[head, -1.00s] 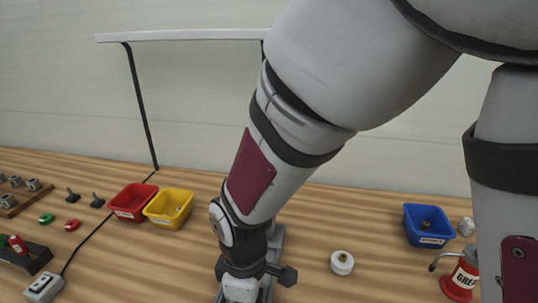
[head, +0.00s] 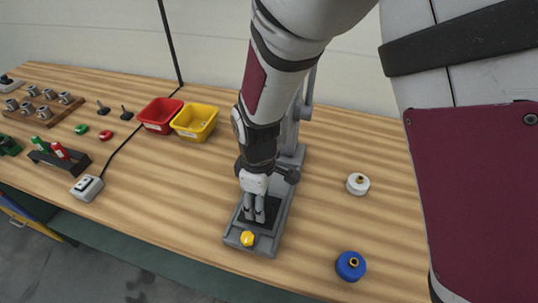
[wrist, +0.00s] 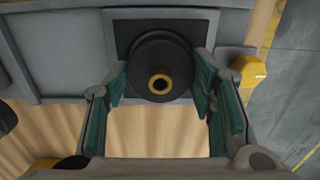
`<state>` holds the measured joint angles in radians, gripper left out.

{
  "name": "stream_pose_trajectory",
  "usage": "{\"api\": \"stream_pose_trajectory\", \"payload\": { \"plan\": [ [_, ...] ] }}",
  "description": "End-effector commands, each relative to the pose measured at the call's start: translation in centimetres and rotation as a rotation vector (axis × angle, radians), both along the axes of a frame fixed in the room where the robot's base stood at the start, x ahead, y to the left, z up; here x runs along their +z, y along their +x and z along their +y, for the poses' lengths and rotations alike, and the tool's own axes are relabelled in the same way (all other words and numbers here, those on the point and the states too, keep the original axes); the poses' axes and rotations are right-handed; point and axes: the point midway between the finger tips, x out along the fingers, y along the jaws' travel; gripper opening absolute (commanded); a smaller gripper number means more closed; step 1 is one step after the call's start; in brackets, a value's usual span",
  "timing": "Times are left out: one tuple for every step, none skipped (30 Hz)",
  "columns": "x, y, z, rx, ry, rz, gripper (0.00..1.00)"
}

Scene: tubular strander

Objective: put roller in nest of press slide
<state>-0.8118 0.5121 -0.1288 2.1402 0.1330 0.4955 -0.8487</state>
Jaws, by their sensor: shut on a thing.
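The roller (wrist: 150,50) is dark with a brass-coloured bore and shows between my fingers in the wrist view. My gripper (wrist: 163,112) has teal pads on both sides of it and is shut on it. In the head view my gripper (head: 257,217) points down at the press slide; the roller is not clearly seen there. The press slide (head: 234,236) is a grey base with a dark square plate, also behind the roller in the wrist view (wrist: 118,30). The roller overlaps this plate; whether it touches or sits in the nest I cannot tell.
A yellow knob (head: 248,239) sits at the slide's front end. A white roller (head: 357,184) and a blue roller (head: 350,266) stand to the right. Red (head: 160,115) and yellow (head: 195,122) bins and a switch box (head: 87,187) are to the left.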

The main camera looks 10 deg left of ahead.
Motion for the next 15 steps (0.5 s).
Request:
{"api": "stream_pose_trajectory", "payload": {
  "plan": [
    [-0.04,0.03,0.02,0.000,0.001,-0.001,0.00],
    [-0.12,0.04,0.01,0.000,0.000,0.000,0.00],
    [-0.25,0.04,0.00,0.000,0.000,0.000,0.00],
    [-0.33,0.05,-0.01,0.000,0.000,0.000,0.00],
    [-0.31,0.00,-0.03,0.000,-0.001,0.000,0.57],
    [-0.29,-0.01,-0.03,0.000,-0.001,0.000,0.66],
    [-0.28,-0.01,-0.03,0.000,-0.001,0.000,0.70],
    [-0.28,-0.02,-0.03,0.000,-0.001,0.000,0.70],
    [-0.28,-0.02,-0.03,0.000,-0.001,0.000,0.70],
    [-0.28,-0.02,-0.03,0.000,-0.001,0.000,0.70],
    [-0.28,-0.02,-0.03,0.000,-0.001,0.000,0.70],
    [-0.28,-0.02,-0.02,0.000,-0.001,0.000,0.70],
    [-0.28,-0.02,-0.02,0.000,-0.001,0.000,0.70],
    [-0.27,-0.02,-0.02,0.000,-0.001,0.000,0.70],
    [-0.26,-0.02,-0.02,0.000,-0.001,0.000,0.70]
  ]
}}
